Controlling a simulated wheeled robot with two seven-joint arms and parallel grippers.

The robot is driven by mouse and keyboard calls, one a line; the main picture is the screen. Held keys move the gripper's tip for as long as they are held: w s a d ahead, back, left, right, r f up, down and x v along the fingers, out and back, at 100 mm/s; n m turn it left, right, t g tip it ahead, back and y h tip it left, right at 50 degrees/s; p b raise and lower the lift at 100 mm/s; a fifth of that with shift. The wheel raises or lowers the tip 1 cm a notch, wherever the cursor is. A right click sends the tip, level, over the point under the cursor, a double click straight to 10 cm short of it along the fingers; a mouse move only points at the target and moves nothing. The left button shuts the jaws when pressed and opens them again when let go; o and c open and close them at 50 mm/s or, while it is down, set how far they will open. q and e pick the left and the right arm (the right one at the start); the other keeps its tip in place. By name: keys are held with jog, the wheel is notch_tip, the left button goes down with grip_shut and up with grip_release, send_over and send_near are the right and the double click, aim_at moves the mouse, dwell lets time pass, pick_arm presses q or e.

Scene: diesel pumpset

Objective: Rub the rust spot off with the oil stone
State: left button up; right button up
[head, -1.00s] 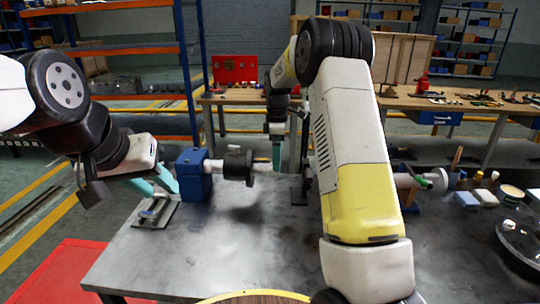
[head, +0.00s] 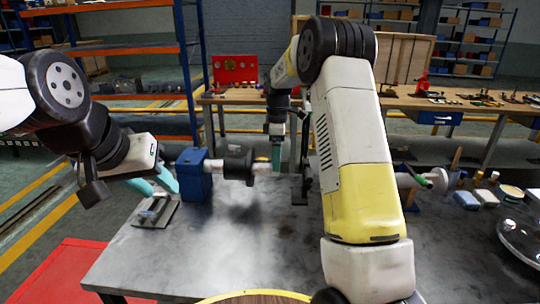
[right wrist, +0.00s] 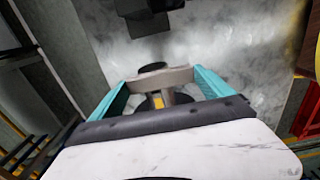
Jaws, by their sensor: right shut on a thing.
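A light shaft (head: 263,167) runs right from a blue block (head: 194,178) through a black collar (head: 238,165) above the grey bench. My right gripper (head: 276,157) is over this shaft. In the right wrist view my right gripper (right wrist: 160,86) is shut on a grey-brown bar, seemingly the oil stone (right wrist: 160,77), spanning its teal fingers. An orange-yellow patch (right wrist: 157,101), possibly the rust spot, shows just beside the stone. I cannot tell whether the stone touches the shaft. My left gripper (head: 158,186) is open and empty, left of the blue block.
A metal plate (head: 154,213) lies by the blue block. The front left bench is clear.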

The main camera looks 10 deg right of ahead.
jog(key=shift+w+f, duration=0.1)
jog(key=shift+w, duration=0.05)
jog(key=shift+s+a, duration=0.2)
jog(key=shift+s, duration=1)
jog(key=shift+w+d+r, duration=0.1)
jog(key=shift+w+d, duration=0.05)
jog(key=shift+w, duration=0.5)
jog(key=shift+w+d+r, duration=0.1)
jog(key=shift+w, duration=0.5)
jog(key=shift+r, duration=0.1)
jog(key=shift+r, duration=3.45)
jog(key=shift+s, duration=0.1)
